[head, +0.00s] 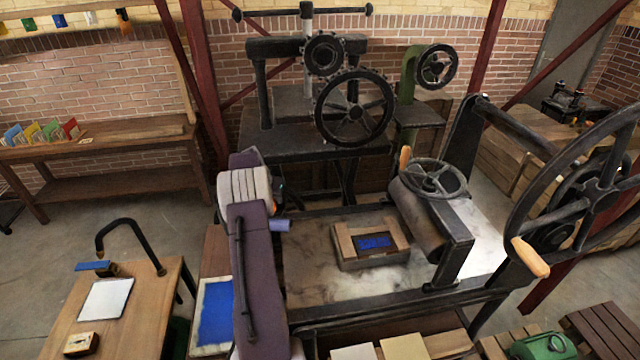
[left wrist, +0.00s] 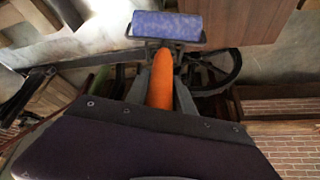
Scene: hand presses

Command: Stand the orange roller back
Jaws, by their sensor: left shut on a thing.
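The orange roller shows in the left wrist view with its orange handle (left wrist: 161,80) and blue-inked cylinder (left wrist: 166,27) in a dark frame. My left gripper (left wrist: 160,92) is shut on the handle, with its fingers on either side. In the head view the blue cylinder (head: 280,225) sticks out to the right of my purple left arm, which hides most of the gripper and handle. The roller appears held up in front of the press bed, clear of it. My right gripper is in neither view.
A blue-inked slab (head: 214,312) lies left of my arm. The press bed (head: 310,285) carries a framed blue block (head: 372,242); the large wheel (head: 590,190) stands right.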

